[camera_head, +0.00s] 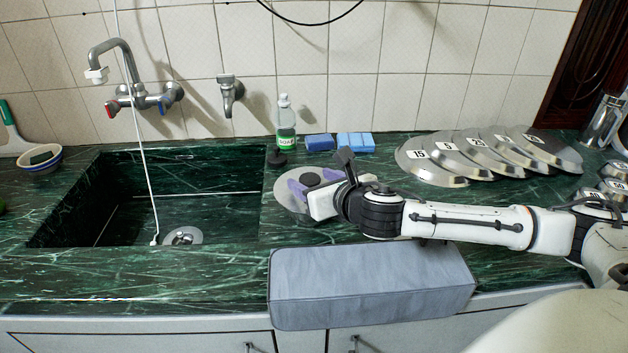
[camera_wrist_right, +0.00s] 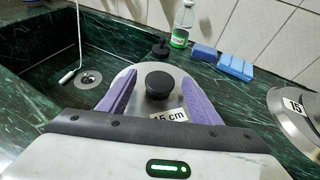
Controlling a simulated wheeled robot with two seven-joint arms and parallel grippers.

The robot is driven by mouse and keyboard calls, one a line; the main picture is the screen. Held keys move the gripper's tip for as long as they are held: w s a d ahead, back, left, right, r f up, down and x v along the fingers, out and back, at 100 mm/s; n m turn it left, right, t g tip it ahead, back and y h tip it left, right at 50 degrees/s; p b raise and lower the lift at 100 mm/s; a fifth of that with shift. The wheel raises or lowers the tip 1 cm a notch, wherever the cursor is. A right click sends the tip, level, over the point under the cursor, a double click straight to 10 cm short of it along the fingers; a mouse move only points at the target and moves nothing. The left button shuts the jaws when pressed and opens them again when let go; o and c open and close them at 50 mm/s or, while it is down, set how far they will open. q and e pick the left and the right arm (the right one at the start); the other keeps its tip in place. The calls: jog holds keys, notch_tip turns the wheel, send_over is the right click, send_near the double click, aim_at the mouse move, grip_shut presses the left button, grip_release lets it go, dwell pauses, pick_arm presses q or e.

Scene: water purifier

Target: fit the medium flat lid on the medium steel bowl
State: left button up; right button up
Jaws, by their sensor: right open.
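A round flat steel lid (camera_head: 285,199) with a black knob lies on the counter just right of the sink. In the right wrist view the lid (camera_wrist_right: 144,75) carries a "15 cm" label and its black knob (camera_wrist_right: 159,85) stands in the middle. My right gripper (camera_head: 303,186) is over this lid. Its purple fingers (camera_wrist_right: 157,97) are apart, one on each side of the knob, with gaps to it. I cannot tell whether a bowl is beneath the lid. Several steel pieces with number labels (camera_head: 608,187) are partly visible at the right edge; which is the medium bowl is unclear. My left gripper is not in view.
A row of steel lids (camera_head: 424,167) with number labels leans at the back right. A soap bottle (camera_head: 286,120) and blue sponges (camera_head: 355,142) stand by the wall. The sink (camera_head: 185,205) is at left. A grey padded box (camera_head: 370,285) is at the front edge.

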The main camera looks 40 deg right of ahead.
jog(key=shift+s, duration=0.1)
jog(key=v, duration=1)
dwell(0.3)
